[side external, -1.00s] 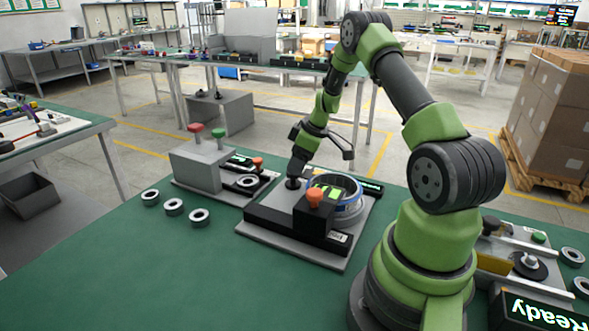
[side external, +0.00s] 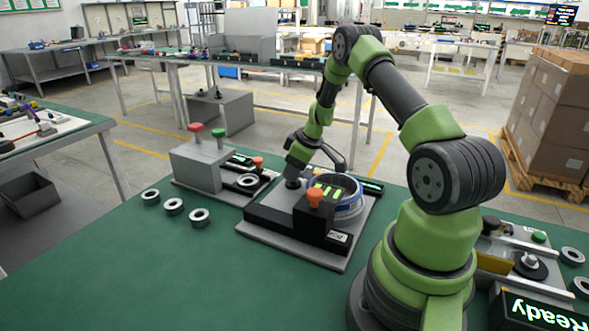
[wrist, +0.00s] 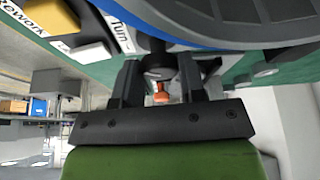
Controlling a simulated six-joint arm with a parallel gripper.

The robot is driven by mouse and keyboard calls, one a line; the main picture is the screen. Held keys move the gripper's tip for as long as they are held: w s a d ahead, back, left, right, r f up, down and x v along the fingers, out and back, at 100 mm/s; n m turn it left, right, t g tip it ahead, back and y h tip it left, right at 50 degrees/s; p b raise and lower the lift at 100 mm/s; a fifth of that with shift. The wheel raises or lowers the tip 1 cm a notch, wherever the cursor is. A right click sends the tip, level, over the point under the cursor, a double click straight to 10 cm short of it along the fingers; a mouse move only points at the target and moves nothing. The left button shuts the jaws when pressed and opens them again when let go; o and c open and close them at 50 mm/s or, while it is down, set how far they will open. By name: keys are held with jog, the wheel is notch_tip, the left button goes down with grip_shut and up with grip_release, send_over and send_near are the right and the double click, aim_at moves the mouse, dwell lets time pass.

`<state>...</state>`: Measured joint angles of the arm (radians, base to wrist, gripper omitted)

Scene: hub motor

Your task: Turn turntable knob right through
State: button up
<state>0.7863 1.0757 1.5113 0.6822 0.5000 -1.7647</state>
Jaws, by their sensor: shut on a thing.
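The turntable (side external: 349,208), a round blue-and-white rimmed part with green lit bars, sits on a grey base plate in the side view. Its blue rim (wrist: 215,38) curves across the top of the wrist view. The small dark knob (wrist: 154,62) lies between my fingers in the wrist view, beside a "Turn" label (wrist: 118,35). My gripper (wrist: 158,80) is shut on the knob. In the side view my gripper (side external: 292,182) is low at the left of the turntable, and mostly hides the knob.
An orange button (side external: 315,196) on a black housing stands in front of the turntable. A grey box (side external: 200,165) with red and green knobs is at left. Loose rings (side external: 173,206) lie on the green table. The front left of the table is clear.

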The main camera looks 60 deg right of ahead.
jog(key=m+h, duration=0.1)
jog(key=m, duration=0.2)
jog(key=shift+m+h, duration=0.3)
jog(key=o, duration=0.9)
jog(key=shift+r, duration=0.1)
jog(key=v, duration=0.9)
jog(key=shift+s+r, duration=0.15)
jog(key=shift+r, duration=0.25)
